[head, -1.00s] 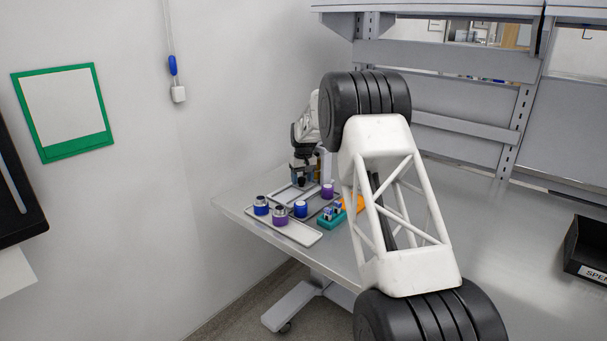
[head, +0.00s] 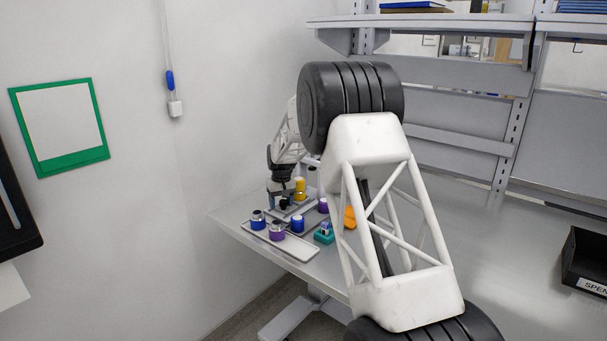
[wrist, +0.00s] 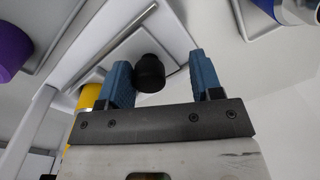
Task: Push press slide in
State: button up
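My gripper (wrist: 162,78) has its two blue fingers spread apart in the wrist view. A round black knob (wrist: 149,72) shows between the fingers, close to the left one, with a gap to the right one. I cannot tell whether it touches the left finger. A thin metal rod (wrist: 118,40) and a pale slotted plate lie beyond; I cannot tell which part is the press slide. In the head view my gripper (head: 281,198) is small, low over the back of the trays. A yellow cylinder (head: 300,187) stands beside it and also shows in the wrist view (wrist: 88,97).
A light tray (head: 300,250) at the table's front left holds blue and purple cups (head: 277,231) with metal tops. Another blue cup (head: 298,224), a purple one (head: 323,206), a teal holder (head: 324,236) and an orange item (head: 350,217) are close by. A wall stands left.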

notch_tip(320, 180, up, 8)
jog(key=s, duration=0.1)
jog(key=s+d+r, duration=0.3)
jog(key=s+r, duration=0.2)
jog(key=s, duration=0.3)
jog(key=s+d+r+m+t, duration=0.1)
jog(key=s+d+r, duration=0.2)
jog(key=s+r, duration=0.3)
jog(key=shift+s+d+r, duration=0.3)
jog(key=shift+s, duration=1.3)
jog(key=w+a+f+m, duration=0.1)
jog(key=w+a+f, duration=0.1)
jog(key=w+f, duration=0.2)
jog(key=w+a+f, duration=0.2)
jog(key=w+f, duration=0.2)
jog(key=w, duration=0.4)
jog(key=w+a+f+m, duration=0.1)
jog(key=w+a+f, duration=0.2)
jog(key=w, duration=0.3)
jog(key=shift+f+m+g, duration=0.3)
jog(key=shift+f+g, duration=0.1)
jog(key=shift+f, duration=0.05)
jog(key=shift+f, duration=0.2)
